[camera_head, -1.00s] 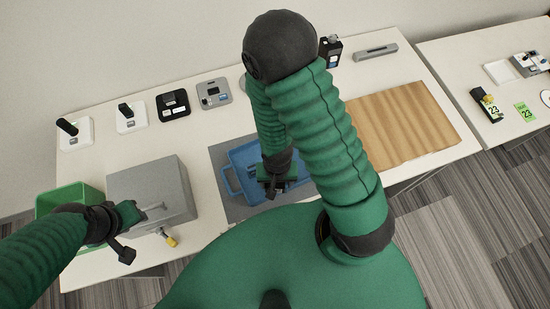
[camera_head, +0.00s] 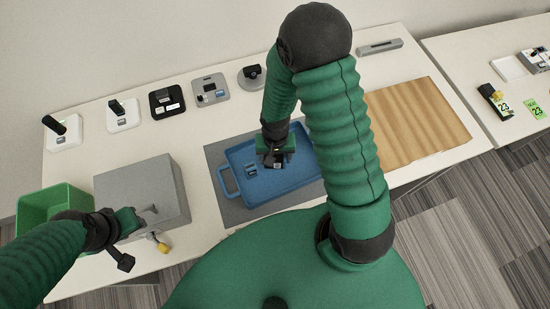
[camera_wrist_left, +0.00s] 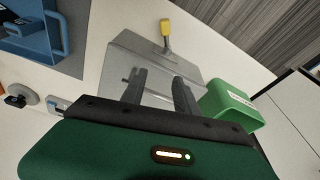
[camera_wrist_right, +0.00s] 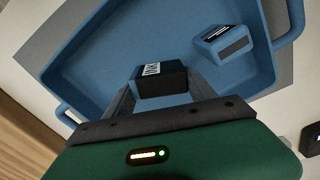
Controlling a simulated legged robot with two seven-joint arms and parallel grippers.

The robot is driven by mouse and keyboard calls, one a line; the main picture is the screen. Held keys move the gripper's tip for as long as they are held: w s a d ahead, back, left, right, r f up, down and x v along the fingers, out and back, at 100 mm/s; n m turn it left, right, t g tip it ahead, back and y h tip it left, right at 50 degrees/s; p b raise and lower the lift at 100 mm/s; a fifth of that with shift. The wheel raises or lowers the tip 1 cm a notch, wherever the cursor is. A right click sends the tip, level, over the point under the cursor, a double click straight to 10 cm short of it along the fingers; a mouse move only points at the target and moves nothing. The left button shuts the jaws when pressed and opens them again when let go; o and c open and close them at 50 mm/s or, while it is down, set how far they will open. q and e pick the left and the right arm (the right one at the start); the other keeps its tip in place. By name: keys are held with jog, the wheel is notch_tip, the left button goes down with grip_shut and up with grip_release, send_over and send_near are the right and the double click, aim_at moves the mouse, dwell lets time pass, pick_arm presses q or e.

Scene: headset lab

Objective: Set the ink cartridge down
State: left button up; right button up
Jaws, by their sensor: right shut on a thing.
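My right gripper (camera_head: 276,160) is over the blue tray (camera_head: 227,184). In the right wrist view its fingers (camera_wrist_right: 158,88) are shut on a black ink cartridge (camera_wrist_right: 162,76) with a white label. The cartridge is over the tray (camera_wrist_right: 110,52); whether it touches the floor is unclear. A blue-grey block (camera_wrist_right: 225,43) with a dark label lies in the tray, apart from the cartridge. My left gripper (camera_head: 148,212) is at the grey box (camera_head: 142,187); the left wrist view shows its fingers (camera_wrist_left: 160,82) apart with nothing clearly between them.
The tray stands on a dark grey mat (camera_head: 215,155). A green bin (camera_head: 50,203) is at the left, and a yellow-tagged item (camera_head: 162,245) is before the grey box. Several small devices line the back. A wooden board (camera_head: 415,125) lies to the right.

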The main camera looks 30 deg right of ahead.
jog(key=o, duration=1.1)
jog(key=shift+f, duration=0.1)
jog(key=o, duration=0.4)
jog(key=shift+o, duration=0.2)
